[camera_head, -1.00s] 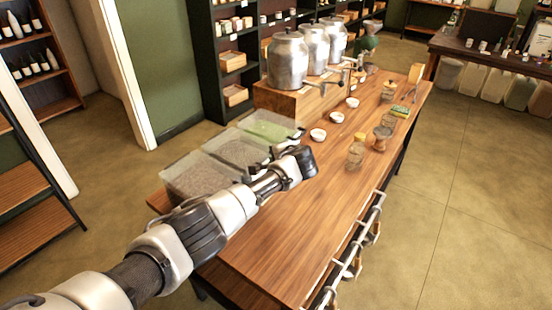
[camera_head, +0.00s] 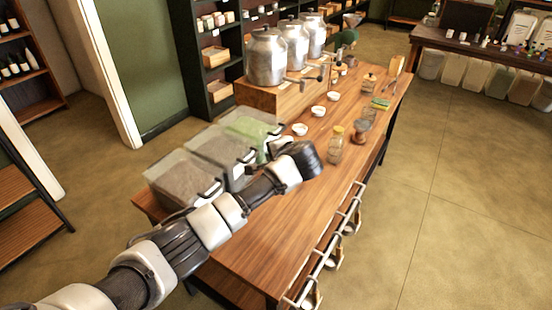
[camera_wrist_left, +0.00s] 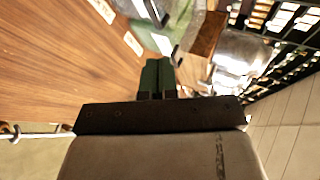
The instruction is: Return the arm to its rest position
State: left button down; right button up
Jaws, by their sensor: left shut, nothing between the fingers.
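My left arm (camera_head: 190,240) comes in from the lower left and reaches over the near part of the wooden table (camera_head: 290,240). Its dark wrist end (camera_head: 305,158) is beside the clear tubs. In the left wrist view my left gripper (camera_wrist_left: 158,62) shows two dark green fingers lying together, shut with nothing between them. The fingers point toward the tabletop and tubs. In the head view the fingers are hard to make out beside the tubs. My right gripper is in neither view.
Three clear tubs (camera_head: 185,178) line the table's left side. Several metal urns (camera_head: 266,58) stand on a wooden stand behind. A rail (camera_head: 325,250) runs along the table's right edge.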

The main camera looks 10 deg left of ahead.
pick_arm(q)
jog(key=s+d+f+n+g+h, duration=0.1)
jog(key=s+f+g+h, duration=0.15)
jog(key=s+f, duration=0.6)
jog(key=s+d+f+n+g+h, duration=0.1)
jog(key=s+f+n+h, duration=0.3)
jog(key=s, duration=0.7)
jog(key=s+a+n+g, duration=0.1)
jog(key=s+a, duration=0.2)
jog(key=s, duration=0.5)
jog(key=s+a+n+h, duration=0.1)
jog(key=s+a, duration=0.3)
jog(key=s, duration=0.4)
jog(key=s+a+n+g, duration=0.1)
jog(key=s+a, duration=0.2)
jog(key=s, duration=0.5)
notch_tip(320, 180, down, 25)
jog(key=g, duration=0.1)
jog(key=s+a+f+g, duration=0.1)
jog(key=s+a+f, duration=0.2)
jog(key=s+f, duration=1.3)
jog(key=shift+s+m, duration=0.4)
jog(key=shift+s, duration=0.05)
